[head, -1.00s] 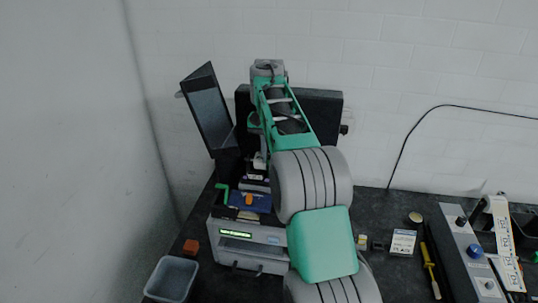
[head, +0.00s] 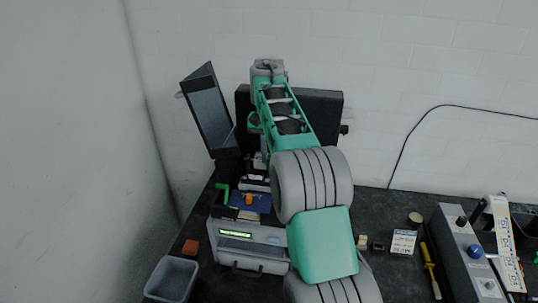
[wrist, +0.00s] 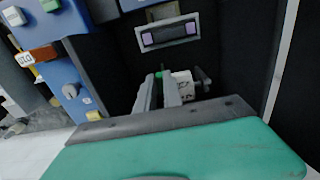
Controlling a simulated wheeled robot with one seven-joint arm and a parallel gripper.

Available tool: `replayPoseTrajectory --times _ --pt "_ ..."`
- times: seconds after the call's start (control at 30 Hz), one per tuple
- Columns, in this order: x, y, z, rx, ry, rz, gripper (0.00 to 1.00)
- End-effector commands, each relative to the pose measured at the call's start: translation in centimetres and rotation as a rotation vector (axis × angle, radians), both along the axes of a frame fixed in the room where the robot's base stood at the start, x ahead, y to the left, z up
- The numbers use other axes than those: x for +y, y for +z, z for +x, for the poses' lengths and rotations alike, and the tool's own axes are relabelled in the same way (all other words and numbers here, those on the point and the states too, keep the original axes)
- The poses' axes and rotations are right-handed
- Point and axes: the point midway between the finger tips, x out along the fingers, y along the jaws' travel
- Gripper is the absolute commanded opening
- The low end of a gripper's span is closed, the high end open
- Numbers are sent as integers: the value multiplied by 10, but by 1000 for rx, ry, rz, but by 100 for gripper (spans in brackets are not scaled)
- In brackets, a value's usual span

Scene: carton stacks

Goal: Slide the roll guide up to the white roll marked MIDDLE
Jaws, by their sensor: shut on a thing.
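In the wrist view, my gripper (wrist: 160,88) reaches into a dark recess, its two grey fingers close together. It is shut on a small green piece (wrist: 158,74), apparently part of the roll guide, mostly hidden by the fingers. In the head view, my own arm hides the gripper, the guide and the roll.
A grey printer (head: 246,235) with a lit green display stands beside my arm. A dark raised panel (head: 208,110) stands behind it. A grey bin (head: 171,279) is at lower left. A small white box (head: 403,242), a yellow screwdriver (head: 430,268) and a grey control box (head: 467,248) lie right.

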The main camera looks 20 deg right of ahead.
Motion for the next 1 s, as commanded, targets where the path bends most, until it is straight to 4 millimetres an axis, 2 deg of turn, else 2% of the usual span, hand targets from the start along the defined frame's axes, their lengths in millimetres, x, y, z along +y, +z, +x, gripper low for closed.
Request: replayPoseTrajectory --times 0.17,0.2,0.47,0.73,0.87,1.0 --pt "1 0 0 1 1 1 0" --pt "1 0 0 1 1 1 12" --pt "1 0 0 1 1 1 33" --pt "1 2 0 1 1 1 34" --pt "1 21 0 -1 2 0 34" --pt "1 55 0 1 1 1 34"
